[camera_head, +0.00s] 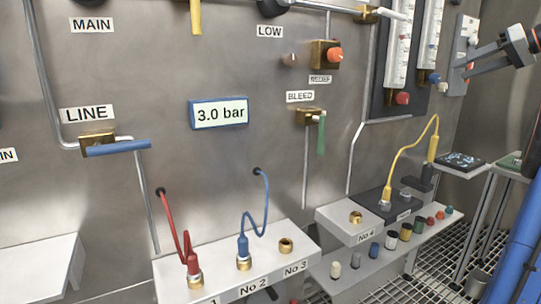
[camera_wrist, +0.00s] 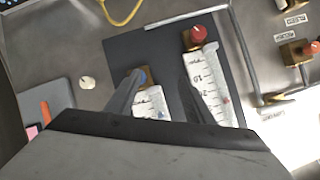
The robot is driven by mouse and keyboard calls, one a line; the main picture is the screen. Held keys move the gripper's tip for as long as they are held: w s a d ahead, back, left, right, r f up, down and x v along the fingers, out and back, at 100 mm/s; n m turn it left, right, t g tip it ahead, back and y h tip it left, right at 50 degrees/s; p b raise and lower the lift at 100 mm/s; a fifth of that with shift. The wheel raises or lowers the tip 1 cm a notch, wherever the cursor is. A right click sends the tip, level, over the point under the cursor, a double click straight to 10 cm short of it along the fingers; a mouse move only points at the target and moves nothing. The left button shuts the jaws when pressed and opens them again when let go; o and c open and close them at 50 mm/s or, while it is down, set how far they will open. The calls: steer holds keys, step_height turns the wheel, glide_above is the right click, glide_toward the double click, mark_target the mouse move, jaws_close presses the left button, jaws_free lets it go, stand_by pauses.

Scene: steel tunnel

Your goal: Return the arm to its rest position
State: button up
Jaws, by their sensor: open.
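My gripper (camera_head: 468,64) is at the upper right of the head view, in front of the steel wall beside the flow tubes. Its two fingers are apart with nothing between them. The left finger overlaps a brass fitting with a blue knob (camera_wrist: 139,77). Whether it touches is not clear. Part of my arm shows at the right edge of the head view.
The pressure display (camera_head: 219,112) reads 3.0 bar. A white block (camera_head: 222,283) holds red and blue hoses. A yellow hose (camera_head: 409,147) arcs above a dark block. A shelf (camera_head: 375,262) carries several small caps. Small tables (camera_head: 474,168) stand at the right over grating.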

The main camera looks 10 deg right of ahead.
steer(key=a+f+m+g, duration=0.1)
steer(key=a+f, duration=0.2)
steer(key=a, duration=0.3)
steer(key=s+a+f+g+h, duration=0.1)
steer(key=a+f, duration=0.3)
steer(key=a, duration=0.2)
steer(key=a+f+m+g, duration=0.1)
steer(key=a+f, duration=0.2)
steer(key=a, duration=0.4)
steer(key=s+a+f+g+h, duration=0.2)
steer(key=s+a+f, duration=0.6)
steer(key=a+f, duration=0.25)
steer(key=s+a+f+h, duration=0.1)
steer(key=s+a+f, duration=0.2)
steer(key=s+f, duration=0.4)
steer(key=s+a+f+n+h, duration=0.1)
steer(key=s+a+f, duration=0.2)
steer(key=s+f, duration=0.5)
steer(key=s+a+f+g+h, duration=0.1)
steer(key=s+a+f, duration=0.2)
steer(key=s+f, duration=0.4)
step_height(320, 180, down, 5)
steer(key=shift+s+a+f+n, duration=0.1)
steer(key=shift+s+a+n, duration=0.05)
steer(key=shift+a+n, duration=0.2)
